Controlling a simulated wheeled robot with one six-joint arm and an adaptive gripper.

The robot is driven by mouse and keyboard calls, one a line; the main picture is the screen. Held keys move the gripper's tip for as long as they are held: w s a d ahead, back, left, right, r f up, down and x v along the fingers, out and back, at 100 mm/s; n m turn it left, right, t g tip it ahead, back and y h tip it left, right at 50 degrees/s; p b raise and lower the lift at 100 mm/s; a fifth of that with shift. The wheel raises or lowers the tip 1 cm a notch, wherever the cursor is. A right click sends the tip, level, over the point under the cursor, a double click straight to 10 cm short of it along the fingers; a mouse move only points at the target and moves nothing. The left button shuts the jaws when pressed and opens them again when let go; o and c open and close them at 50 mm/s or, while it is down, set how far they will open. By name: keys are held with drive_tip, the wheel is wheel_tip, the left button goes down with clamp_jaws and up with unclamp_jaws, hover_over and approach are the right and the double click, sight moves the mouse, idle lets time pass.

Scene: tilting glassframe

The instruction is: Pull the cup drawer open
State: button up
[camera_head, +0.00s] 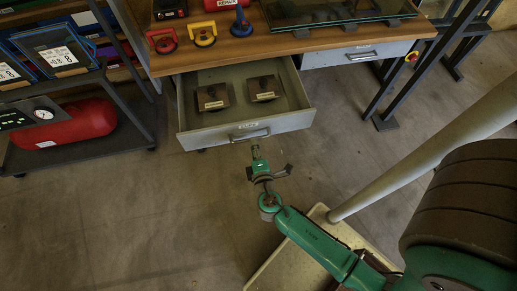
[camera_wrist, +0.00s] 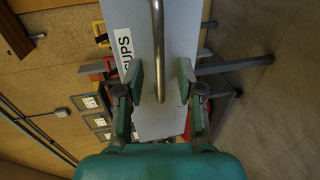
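The cup drawer (camera_head: 277,125) stands pulled out from under the wooden workbench. Two brown square pieces (camera_head: 213,96) with dark knobs lie inside it. Its metal bar handle (camera_head: 250,134) is on the grey front. In the wrist view the front (camera_wrist: 180,35) carries a label (camera_wrist: 124,48) that reads "CUPS". My gripper (camera_head: 262,156) is just in front of the drawer, near the handle. In the wrist view my gripper (camera_wrist: 160,82) has its fingers apart, with the lower end of the bar handle (camera_wrist: 158,50) between them. A gap shows on each side of the bar.
Red, yellow and blue suction lifters (camera_head: 204,34) and a glass pane (camera_head: 335,10) are on the bench (camera_head: 290,42). A second drawer (camera_head: 355,55) at the right is shut. A cart with a red tank (camera_head: 70,124) stands left. The floor before the drawer is clear at left.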

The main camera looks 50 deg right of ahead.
drive_tip(key=v, duration=0.8)
idle(0.6)
drive_tip(key=s+a+m+g+y, duration=0.2)
drive_tip(key=s+a+m+y, duration=0.25)
drive_tip(key=s+y, duration=0.65)
drive_tip(key=s+a+r+m+t+h, duration=0.1)
drive_tip(key=s+r+m+t, duration=0.1)
drive_tip(key=r, duration=0.6)
drive_tip(key=s+a+r+m+t+h, duration=0.1)
drive_tip(key=s+r+m+t, duration=0.1)
drive_tip(key=s+r+m, duration=0.2)
drive_tip(key=s+r, duration=0.3)
drive_tip(key=r, duration=0.2)
drive_tip(key=shift+a+m, duration=0.25)
drive_tip(key=shift+m, duration=0.1)
